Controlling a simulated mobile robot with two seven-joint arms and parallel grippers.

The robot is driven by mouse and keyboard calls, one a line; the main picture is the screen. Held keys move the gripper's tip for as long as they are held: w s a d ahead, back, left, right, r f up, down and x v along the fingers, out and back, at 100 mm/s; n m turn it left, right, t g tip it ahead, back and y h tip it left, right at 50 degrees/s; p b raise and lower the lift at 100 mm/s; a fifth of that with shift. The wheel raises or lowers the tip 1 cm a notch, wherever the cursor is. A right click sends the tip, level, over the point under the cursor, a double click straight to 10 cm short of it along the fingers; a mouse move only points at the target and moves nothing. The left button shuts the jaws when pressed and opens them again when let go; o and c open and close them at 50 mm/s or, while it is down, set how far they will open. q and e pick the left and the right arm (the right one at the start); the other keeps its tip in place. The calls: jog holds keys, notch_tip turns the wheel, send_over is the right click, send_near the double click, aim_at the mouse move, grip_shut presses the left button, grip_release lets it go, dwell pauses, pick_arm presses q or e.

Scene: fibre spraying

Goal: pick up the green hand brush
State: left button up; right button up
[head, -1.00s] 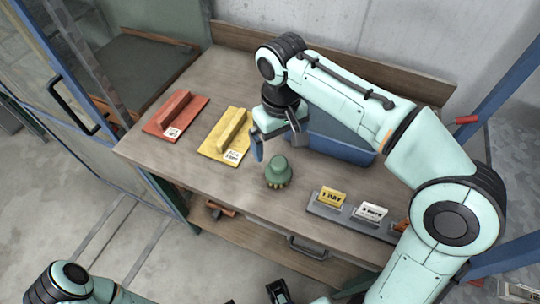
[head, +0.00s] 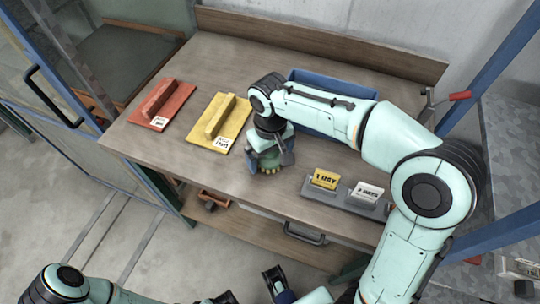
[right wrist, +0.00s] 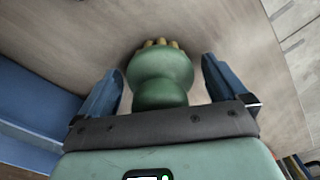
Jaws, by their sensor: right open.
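The green hand brush (head: 266,162) stands on the wooden workbench, with a round knob and pale bristles along its lower edge. In the head view it is partly hidden by my right gripper (head: 269,157), which is right over it. In the right wrist view the brush (right wrist: 160,75) lies between the two blue fingers of my right gripper (right wrist: 163,72). The fingers are open, with a gap on each side of the brush. Part of what seems to be my left gripper (head: 250,290) shows at the bottom edge of the head view, cut off; its jaw state is unclear.
A red float (head: 163,104) and a yellow float (head: 220,122) lie left on the workbench (head: 200,165). A blue bin (head: 320,85) stands behind my right arm. A grey holder (head: 345,203) with "1 DAY" and other tags sits at the front right.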

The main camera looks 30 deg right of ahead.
jog(key=c, duration=1.1)
jog(key=shift+c, duration=0.2)
notch_tip(320, 180, up, 20)
jog(key=p, duration=0.5)
jog(key=shift+o, duration=1.1)
jog(key=shift+c, duration=0.5)
